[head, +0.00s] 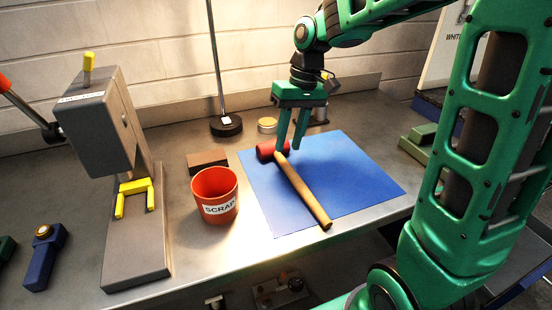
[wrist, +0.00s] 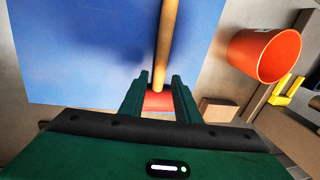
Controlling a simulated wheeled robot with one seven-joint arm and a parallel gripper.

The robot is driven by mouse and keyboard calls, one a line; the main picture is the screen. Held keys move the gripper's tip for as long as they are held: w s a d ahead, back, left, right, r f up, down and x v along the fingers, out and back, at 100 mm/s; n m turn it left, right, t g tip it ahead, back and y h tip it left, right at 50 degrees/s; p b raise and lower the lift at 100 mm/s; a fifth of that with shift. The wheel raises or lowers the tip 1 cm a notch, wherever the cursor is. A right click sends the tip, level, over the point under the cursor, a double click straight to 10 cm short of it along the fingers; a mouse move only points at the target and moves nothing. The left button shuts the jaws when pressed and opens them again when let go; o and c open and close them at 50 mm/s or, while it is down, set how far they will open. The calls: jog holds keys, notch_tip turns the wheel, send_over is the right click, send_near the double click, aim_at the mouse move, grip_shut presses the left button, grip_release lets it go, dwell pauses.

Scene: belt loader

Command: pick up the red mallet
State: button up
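The red mallet has a red head (head: 267,149) and a wooden handle (head: 304,191). It lies on the blue mat (head: 355,185), with its handle pointing toward the front edge of the bench. My gripper (head: 291,146) points down over the mallet near where the handle meets the head. In the wrist view my gripper (wrist: 159,88) has its fingers apart, with the handle (wrist: 166,45) running between them and part of the red head (wrist: 159,101) behind. I cannot tell whether the fingers touch the mallet.
An orange-red bin marked SCRAP (head: 215,195) stands left of the mat, with a brown block (head: 207,160) behind it. A grey press (head: 112,150) stands farther left. A stand with a black base (head: 226,126) and a small round tin (head: 267,125) are at the back.

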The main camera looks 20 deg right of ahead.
aim_at(284, 160)
jog(key=shift+s+a+f, duration=0.1)
jog(key=shift+a+f, duration=0.1)
jog(key=shift+f, duration=0.75)
jog(key=shift+a+f, duration=0.2)
jog(key=shift+f, duration=0.8)
jog(key=shift+s+a+f, duration=0.1)
jog(key=shift+a+f, duration=0.1)
jog(key=shift+f, duration=0.75)
jog(key=shift+w, duration=0.1)
grip_shut()
